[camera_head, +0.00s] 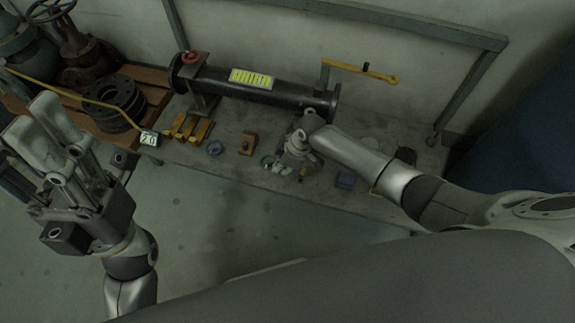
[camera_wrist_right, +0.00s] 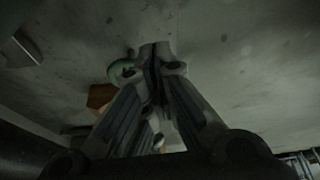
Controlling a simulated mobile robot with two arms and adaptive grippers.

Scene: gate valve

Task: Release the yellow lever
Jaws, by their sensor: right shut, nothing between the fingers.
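The yellow lever (camera_head: 360,70) is at the upper right of the head view, a long bar beside the right end of the dark horizontal pipe (camera_head: 285,93). My right gripper (camera_head: 281,169) is low over the grey bench, well below and left of the lever and apart from it. Its fingertips meet with nothing between them, as the right wrist view (camera_wrist_right: 160,52) also shows. My left gripper (camera_head: 32,116) is raised at the left, far from the lever, with its fingers apart and empty. The lever does not show in the wrist view.
A brown block (camera_head: 248,144) and a green ring (camera_head: 268,161) lie left of my right gripper. Yellow blocks (camera_head: 190,128), a blue-grey piece (camera_head: 346,180) and black flanges (camera_head: 116,97) are around the bench. A grey frame (camera_head: 400,20) runs behind the lever.

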